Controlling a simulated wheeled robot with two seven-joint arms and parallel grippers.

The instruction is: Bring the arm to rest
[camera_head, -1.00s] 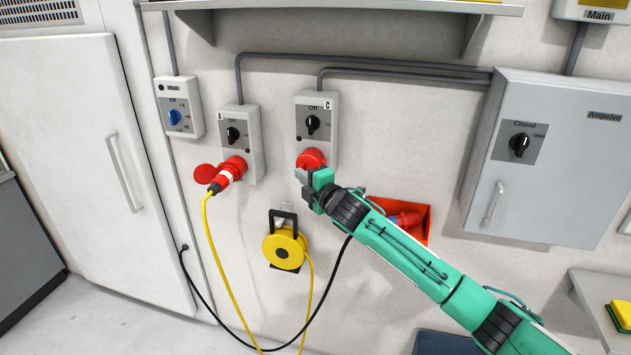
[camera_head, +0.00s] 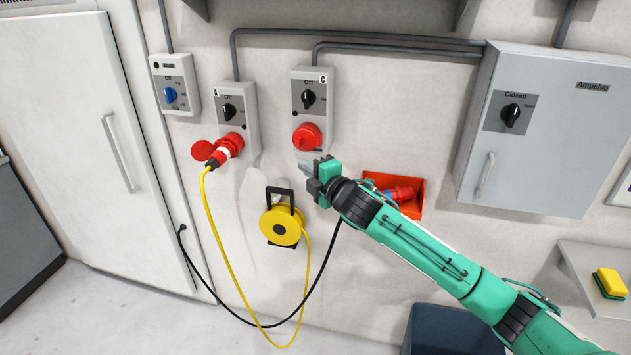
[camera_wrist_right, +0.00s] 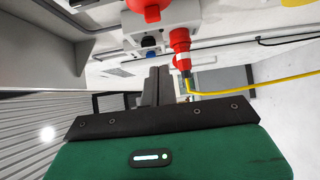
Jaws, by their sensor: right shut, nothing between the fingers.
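My right arm, green and black, comes in from the lower right in the head view. Its gripper (camera_head: 308,168) is shut and empty. It is in front of the wall, just below the red socket (camera_head: 307,137) of switch box C (camera_head: 312,95), and appears apart from it. In the right wrist view the shut fingers (camera_wrist_right: 157,86) show with nothing between them; a red plug (camera_wrist_right: 181,50) with a yellow cable shows beyond them. My left gripper is in neither view.
Box A (camera_head: 237,105) holds a red plug (camera_head: 226,150) on a yellow cable. A yellow cable reel (camera_head: 281,225) hangs left of my gripper. An orange holder (camera_head: 415,208) with a red-blue connector is behind my forearm. A grey cabinet (camera_head: 545,150) is at right, a dark bin (camera_head: 445,335) below.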

